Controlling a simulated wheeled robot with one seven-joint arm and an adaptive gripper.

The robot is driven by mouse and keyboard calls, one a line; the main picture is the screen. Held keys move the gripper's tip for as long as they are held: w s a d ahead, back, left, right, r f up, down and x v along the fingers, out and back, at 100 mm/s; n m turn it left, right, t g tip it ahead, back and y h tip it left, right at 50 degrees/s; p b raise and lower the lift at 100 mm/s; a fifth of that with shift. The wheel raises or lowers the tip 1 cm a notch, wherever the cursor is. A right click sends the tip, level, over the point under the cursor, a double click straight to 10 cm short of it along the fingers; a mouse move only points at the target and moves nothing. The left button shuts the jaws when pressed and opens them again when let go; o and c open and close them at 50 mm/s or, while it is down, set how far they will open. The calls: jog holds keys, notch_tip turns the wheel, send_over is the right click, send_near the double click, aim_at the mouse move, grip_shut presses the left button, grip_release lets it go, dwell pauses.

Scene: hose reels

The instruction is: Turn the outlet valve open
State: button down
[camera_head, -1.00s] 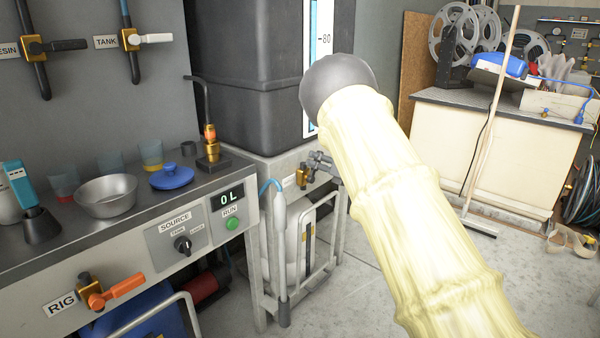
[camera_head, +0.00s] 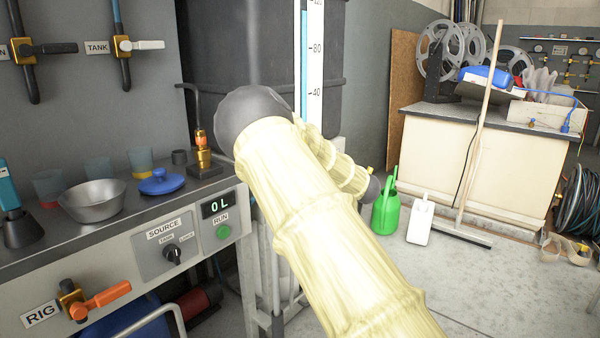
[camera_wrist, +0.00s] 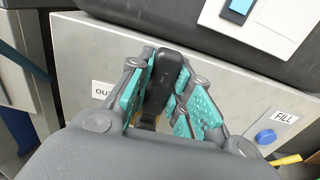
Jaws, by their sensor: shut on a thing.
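In the wrist view, the outlet valve's black lever (camera_wrist: 165,78) stands between the teal-padded fingers of my gripper (camera_wrist: 168,90). The gripper is shut on the lever. A little of the brass-coloured valve body shows below it, and the rest is hidden by the gripper. The partly covered label beginning "OU" (camera_wrist: 102,92) is on the grey panel to the left. In the head view my arm hides both the valve and the gripper.
A FILL label (camera_wrist: 285,116) and blue knob (camera_wrist: 265,137) are on the panel's right. The dark tank (camera_head: 240,60) has a level gauge (camera_head: 314,70). A green can (camera_head: 386,212) and white jug (camera_head: 420,222) stand on the floor. The bench display (camera_head: 216,205) reads 0 L.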

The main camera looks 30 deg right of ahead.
jog(key=shift+f, duration=0.2)
jog(key=c, duration=1.3)
grip_release()
jog(key=shift+r, duration=0.1)
jog(key=shift+s, duration=0.1)
jog(key=v, duration=1.1)
jog(key=shift+s+d, duration=0.15)
jog(key=shift+s, duration=0.2)
